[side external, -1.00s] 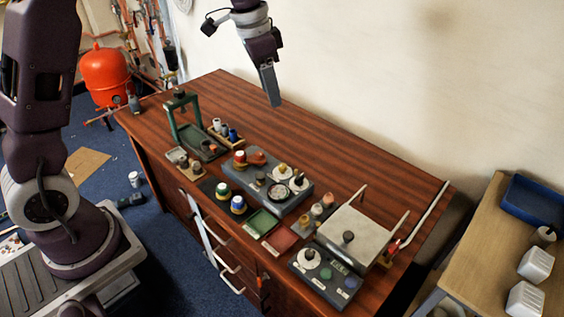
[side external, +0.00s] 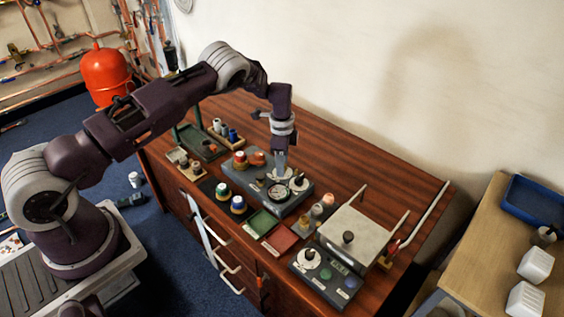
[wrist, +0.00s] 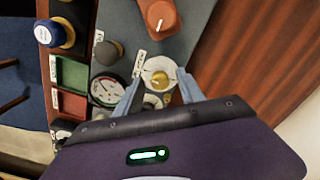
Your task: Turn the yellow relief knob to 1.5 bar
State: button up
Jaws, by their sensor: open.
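The yellow relief knob (wrist: 160,80) sits on a round white dial (wrist: 158,72) on the grey panel. In the wrist view it lies between my two open fingers, with a gap visible on each side; I cannot tell their height over it. My gripper (wrist: 160,83) also shows in the side view (side external: 281,164), pointing down over the dial and hiding the knob there. A pressure gauge (wrist: 107,90) is beside the dial; its reading is too small to make out. The grey panel (side external: 304,203) stands on the wooden bench.
An orange-red knob (wrist: 160,17) and a dark grey knob (wrist: 107,52) stand near the dial. Another white dial (side external: 298,182) is close to my gripper. Green (side external: 262,222) and red (side external: 281,238) trays lie in front of the panel. The bench behind is bare.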

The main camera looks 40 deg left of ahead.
grip_shut()
